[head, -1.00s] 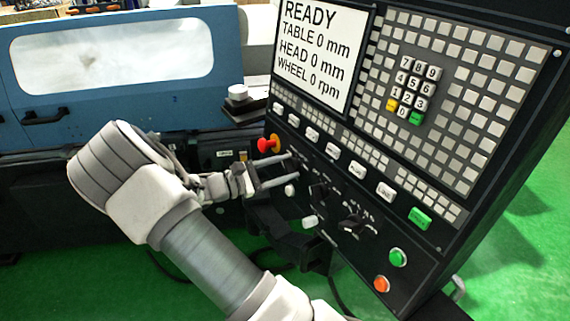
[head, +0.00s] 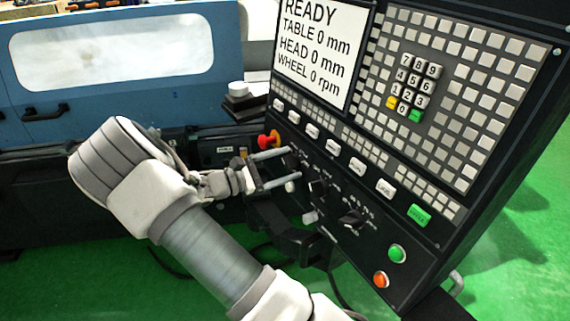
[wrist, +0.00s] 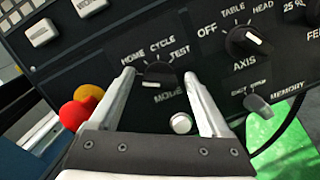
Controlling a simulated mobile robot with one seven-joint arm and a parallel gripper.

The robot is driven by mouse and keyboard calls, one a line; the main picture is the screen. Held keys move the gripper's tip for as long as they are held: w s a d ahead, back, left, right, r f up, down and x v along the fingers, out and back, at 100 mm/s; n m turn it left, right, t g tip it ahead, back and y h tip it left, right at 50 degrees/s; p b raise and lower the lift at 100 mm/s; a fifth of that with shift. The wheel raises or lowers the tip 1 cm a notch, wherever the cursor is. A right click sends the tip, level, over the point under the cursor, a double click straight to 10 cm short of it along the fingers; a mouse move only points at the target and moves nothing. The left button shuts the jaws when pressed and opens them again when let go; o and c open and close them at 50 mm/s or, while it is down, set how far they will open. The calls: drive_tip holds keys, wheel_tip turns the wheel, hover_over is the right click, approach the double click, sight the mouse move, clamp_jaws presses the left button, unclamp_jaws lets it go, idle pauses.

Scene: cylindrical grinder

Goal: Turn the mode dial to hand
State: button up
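The black mode dial (wrist: 159,75) is on the dark control panel, with the words HOME, CYCLE and TEST around its top and MODE below. A white mark shows on its lower side. I cannot read a HAND label or tell its setting for sure. My gripper (wrist: 160,79) is open, one finger on each side of the dial in the wrist view. I cannot tell whether the fingertips touch it. In the head view my gripper (head: 292,163) reaches the panel's left edge, where the fingers partly hide the dial.
A red emergency knob (head: 266,142) sits left of the fingers; it also shows in the wrist view (wrist: 74,115). The axis dial (wrist: 246,42) is to the right. A pale round knob (wrist: 180,123) lies below the mode dial. The screen (head: 322,50) reads READY.

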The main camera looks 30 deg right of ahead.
drive_tip(key=a+b, duration=0.3)
drive_tip(key=a, duration=1.4)
drive_tip(key=shift+s+a+r, duration=0.15)
drive_tip(key=shift+a, duration=0.05)
drive_tip(key=s+d+r+m+g+y, duration=0.1)
drive_tip(key=s+d+r+m+y, duration=0.15)
drive_tip(key=s+y, duration=0.25)
drive_tip(key=s+d+r+m+g+y, duration=0.2)
drive_tip(key=s+d+m+y, duration=0.1)
drive_tip(key=s+d+y, duration=0.15)
drive_tip(key=s+a+r+m+t+y, duration=0.2)
drive_tip(key=s+r+m+t+y, duration=0.1)
drive_tip(key=s, duration=0.4)
drive_tip(key=s+a+r+m+t+y, duration=0.2)
drive_tip(key=s+r+m+t+y, duration=0.2)
drive_tip(key=s, duration=0.4)
drive_tip(key=shift+r+t+y, duration=0.2)
drive_tip(key=shift+t+y, duration=0.4)
drive_tip(key=shift+y, duration=0.05)
